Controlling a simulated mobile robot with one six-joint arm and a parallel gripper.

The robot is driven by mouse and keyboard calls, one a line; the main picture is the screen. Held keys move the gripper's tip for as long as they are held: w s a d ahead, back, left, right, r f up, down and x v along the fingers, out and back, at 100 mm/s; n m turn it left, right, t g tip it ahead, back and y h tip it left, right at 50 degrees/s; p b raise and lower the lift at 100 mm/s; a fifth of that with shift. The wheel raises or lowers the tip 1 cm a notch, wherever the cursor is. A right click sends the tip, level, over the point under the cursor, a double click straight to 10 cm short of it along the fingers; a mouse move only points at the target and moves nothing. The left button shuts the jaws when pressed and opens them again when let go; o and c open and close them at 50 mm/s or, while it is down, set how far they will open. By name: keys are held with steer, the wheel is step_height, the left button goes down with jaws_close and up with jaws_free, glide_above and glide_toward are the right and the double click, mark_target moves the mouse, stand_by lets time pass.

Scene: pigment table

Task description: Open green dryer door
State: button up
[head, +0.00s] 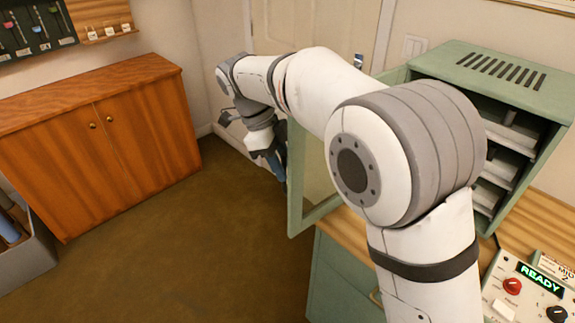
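The green dryer (463,65) stands on a wooden counter at the right, with vents in its top and shelves inside. Its green-framed door (314,217), with a pale window panel, stands swung wide open toward the left. My arm crosses in front and hides much of the door and part of the dryer's opening. My gripper (279,178) points down beside the door's free edge, on its left side. Its fingertips are small and partly behind the door frame, so I cannot tell whether they touch it or are open.
A control panel (529,285) with a READY display and knobs sits at the lower right. Green cabinetry (335,285) is under the counter. A wooden cabinet (100,145) stands at the left, with a grey bin (35,262) in front. Brown floor between is clear.

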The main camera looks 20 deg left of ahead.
steer(key=v, duration=0.7)
steer(key=shift+a+r, duration=0.2)
steer(key=shift+r, duration=0.05)
stand_by(0.3)
